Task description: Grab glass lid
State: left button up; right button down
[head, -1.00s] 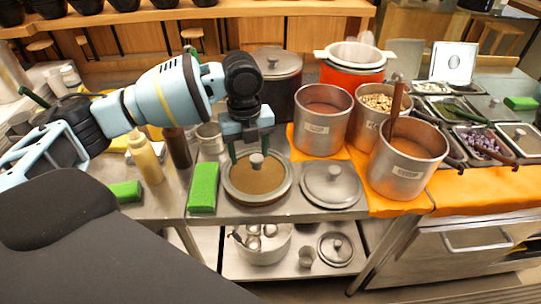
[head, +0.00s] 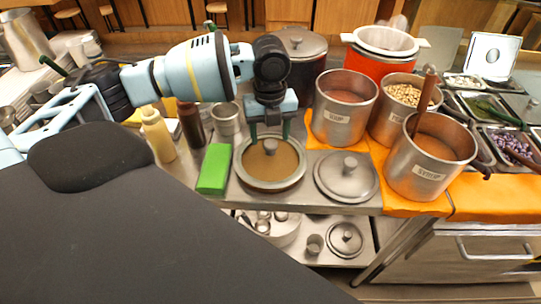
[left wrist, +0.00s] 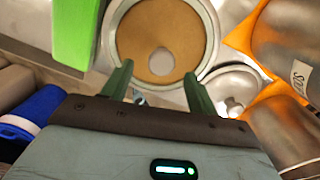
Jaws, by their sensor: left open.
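The glass lid (head: 247,174) is round, with a metal rim, a see-through middle that looks brown, and a grey knob in its centre. It lies flat on the steel counter, and it fills the upper middle of the left wrist view (left wrist: 186,58). My left gripper (head: 270,138) points down at the lid with its green fingers apart, one on each side of the knob as seen from the head. In the left wrist view my left gripper (left wrist: 159,86) is open and empty, with the knob beyond the fingertips. Whether the fingers touch the lid cannot be told. My right gripper is not in view.
A green block (head: 214,169) lies close left of the lid, and a metal lid (head: 335,187) close right. A soup pot (head: 341,125) and a syrup pot (head: 425,178) stand to the right. Sauce bottles (head: 158,137) and a metal cup (head: 226,119) stand behind left.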

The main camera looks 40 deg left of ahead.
aim_at(271, 144)
pick_arm(q)
notch_tip(271, 144, down, 4)
jog(key=shift+d+f, duration=0.1)
jog(key=shift+f, duration=0.15)
grip_shut()
dwell(0.4)
jog(key=shift+r, duration=0.1)
